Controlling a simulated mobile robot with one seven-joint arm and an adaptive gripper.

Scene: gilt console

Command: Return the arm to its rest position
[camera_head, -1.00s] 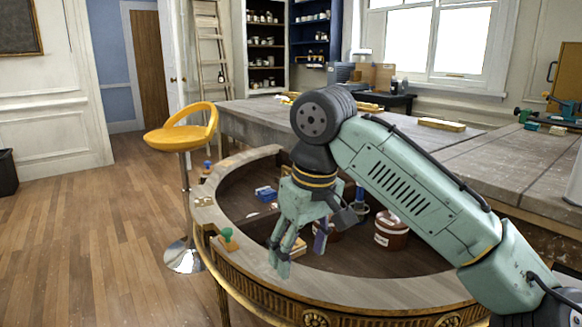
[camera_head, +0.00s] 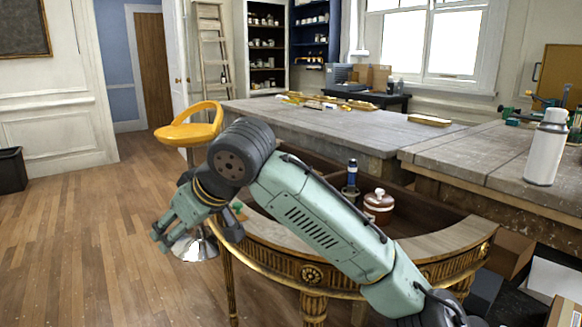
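My gripper (camera_head: 160,236) is at the left end of my pale green arm. It hangs beyond the left rim of the gilt console (camera_head: 300,255), over the wooden floor and in front of the stool's base. Its fingers point down and left. Nothing shows between the fingers, and a small gap seems to lie between their tips. My arm reaches across the console from the lower right and hides much of its left part and interior.
A brown-and-white jar (camera_head: 378,206) and a dark blue bottle (camera_head: 351,176) stand in the console. A yellow stool (camera_head: 190,132) is behind my gripper. A white flask (camera_head: 546,148) stands on the right workbench (camera_head: 480,160). The floor (camera_head: 90,230) at left is clear.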

